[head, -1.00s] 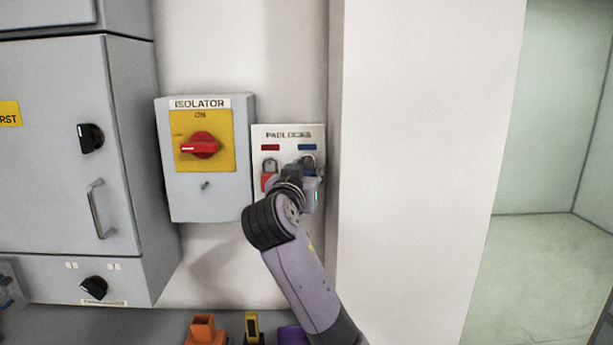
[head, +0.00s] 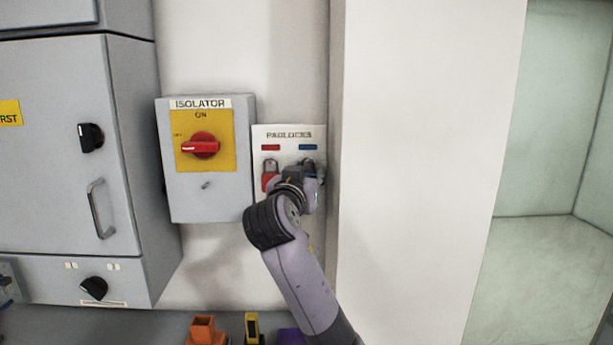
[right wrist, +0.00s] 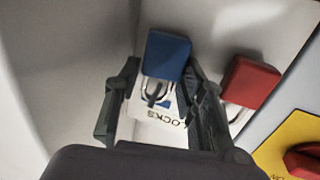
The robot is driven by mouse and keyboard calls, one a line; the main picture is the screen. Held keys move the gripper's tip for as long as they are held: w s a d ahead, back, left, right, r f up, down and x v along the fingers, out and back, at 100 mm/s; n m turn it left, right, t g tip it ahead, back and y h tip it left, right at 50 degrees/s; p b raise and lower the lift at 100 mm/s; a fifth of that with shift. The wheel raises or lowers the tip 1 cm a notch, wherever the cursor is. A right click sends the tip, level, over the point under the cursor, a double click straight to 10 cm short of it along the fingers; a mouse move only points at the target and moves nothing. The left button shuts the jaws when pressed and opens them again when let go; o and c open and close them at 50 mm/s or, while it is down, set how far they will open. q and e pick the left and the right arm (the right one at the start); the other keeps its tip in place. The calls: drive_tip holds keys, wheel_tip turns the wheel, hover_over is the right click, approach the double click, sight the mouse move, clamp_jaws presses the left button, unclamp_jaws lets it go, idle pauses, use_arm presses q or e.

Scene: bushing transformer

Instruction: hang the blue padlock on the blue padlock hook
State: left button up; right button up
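The blue padlock (right wrist: 167,56) shows in the right wrist view with its metal shackle around the dark hook (right wrist: 155,95) on the padlock board. In the head view the board (head: 262,212) has a blue label (head: 308,147) on its right side, with my right gripper (head: 308,176) in front of the hook below it. The gripper also shows in the right wrist view (right wrist: 163,72). Its fingers stand apart on either side of the blue padlock, with a gap at the left finger; contact at the right finger is unclear. My left gripper is not in view.
A red padlock (head: 268,181) hangs beside it under a red label (head: 270,147). The isolator box (head: 205,205) is left of the board, and a protruding wall (head: 430,170) is close on the right. Orange and yellow items (head: 205,331) stand below.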

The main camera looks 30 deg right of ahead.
drive_tip(key=o, duration=0.4)
drive_tip(key=shift+a, duration=0.1)
